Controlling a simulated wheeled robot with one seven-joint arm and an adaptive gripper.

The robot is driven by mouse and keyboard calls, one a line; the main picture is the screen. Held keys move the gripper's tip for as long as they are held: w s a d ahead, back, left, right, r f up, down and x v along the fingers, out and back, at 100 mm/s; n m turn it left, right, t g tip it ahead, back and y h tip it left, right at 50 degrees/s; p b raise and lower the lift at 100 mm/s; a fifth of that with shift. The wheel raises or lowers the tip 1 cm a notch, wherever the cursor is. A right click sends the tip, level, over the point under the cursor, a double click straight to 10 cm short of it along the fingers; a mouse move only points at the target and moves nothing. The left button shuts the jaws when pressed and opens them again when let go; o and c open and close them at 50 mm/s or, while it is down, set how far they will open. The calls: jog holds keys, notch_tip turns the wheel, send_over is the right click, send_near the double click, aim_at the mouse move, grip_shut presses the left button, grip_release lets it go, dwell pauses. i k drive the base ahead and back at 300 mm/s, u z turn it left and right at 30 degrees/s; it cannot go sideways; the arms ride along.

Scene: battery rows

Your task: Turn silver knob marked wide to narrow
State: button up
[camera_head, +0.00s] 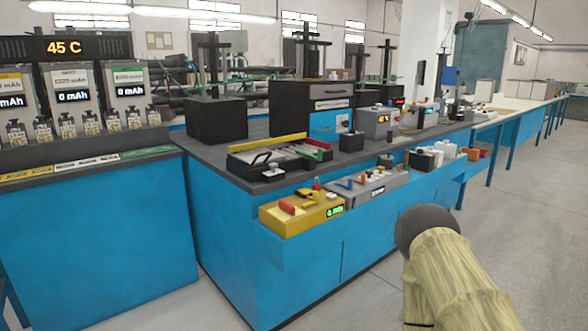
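A small light, silver-looking knob (342,124) sits on the blue front panel of a large dark machine (300,96) on the blue bench. Its marking is too small to read, so I cannot tell whether it is the one marked wide to narrow, or how it is turned. My arm, with a beige ribbed sleeve and a dark rounded joint, reaches in at the lower right, in front of the bench and well apart from the knob. No gripper fingers show.
A yellow box (276,220) with a green display and a grey box (366,191) with switches stand along the bench's front shelf. A tray (246,163) with yellow and red edges lies behind them. Grey floor (540,200) is free at right. Another blue bench (100,240) stands left.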

aim_at(273, 167)
jog(key=z, duration=0.8)
jog(key=i, duration=1.3)
jog(key=u, duration=0.45)
